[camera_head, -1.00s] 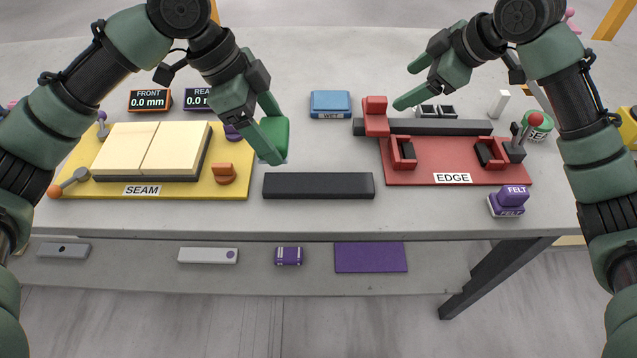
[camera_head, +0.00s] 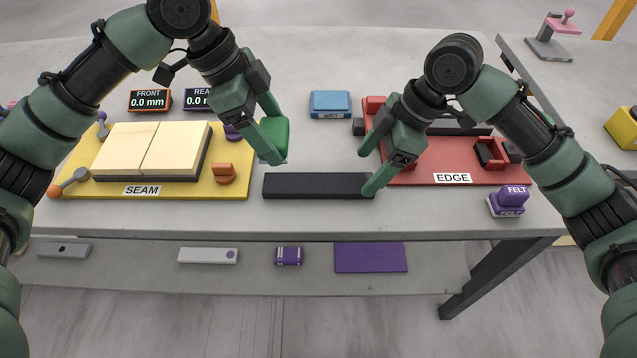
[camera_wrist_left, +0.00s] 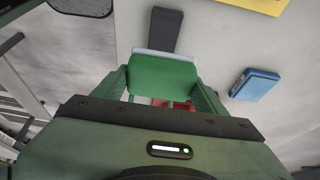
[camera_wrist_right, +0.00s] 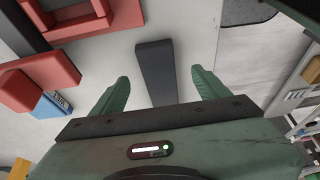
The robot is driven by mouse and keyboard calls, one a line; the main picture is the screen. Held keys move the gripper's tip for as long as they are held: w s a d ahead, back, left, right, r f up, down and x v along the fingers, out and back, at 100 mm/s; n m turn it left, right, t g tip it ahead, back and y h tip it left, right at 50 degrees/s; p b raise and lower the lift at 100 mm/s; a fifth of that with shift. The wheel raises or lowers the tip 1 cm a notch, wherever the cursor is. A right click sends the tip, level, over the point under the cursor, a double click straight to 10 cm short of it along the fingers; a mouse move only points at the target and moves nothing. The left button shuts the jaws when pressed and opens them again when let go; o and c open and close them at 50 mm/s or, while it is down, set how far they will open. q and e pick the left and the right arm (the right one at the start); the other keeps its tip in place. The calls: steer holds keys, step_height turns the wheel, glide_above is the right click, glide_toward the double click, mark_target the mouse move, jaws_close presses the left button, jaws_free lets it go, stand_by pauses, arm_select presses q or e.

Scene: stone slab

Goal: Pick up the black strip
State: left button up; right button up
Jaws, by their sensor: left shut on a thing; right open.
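The black strip (camera_head: 312,186) lies flat on the grey slab between the yellow SEAM board and the red EDGE board. My right gripper (camera_head: 366,173) is open and empty over the strip's right end. In the right wrist view the strip (camera_wrist_right: 155,65) lies between the two spread fingers, apart from both. My left gripper (camera_head: 270,140) is shut on a green block with a pale edge (camera_wrist_left: 162,75), up and left of the strip. The strip also shows beyond that block in the left wrist view (camera_wrist_left: 164,30).
The yellow SEAM board (camera_head: 225,185) with cream tiles is at left. The red EDGE board (camera_head: 425,175) is at right, partly behind my right arm. A blue WET box (camera_head: 330,104) sits behind the strip. A purple FELT block (camera_head: 509,200) stands at the right front.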

mark_target(351, 182)
steer(key=x, duration=0.5)
steer(key=shift+w+a, duration=0.2)
steer(key=shift+a, duration=0.05)
steer(key=shift+r, duration=0.15)
jaws_close()
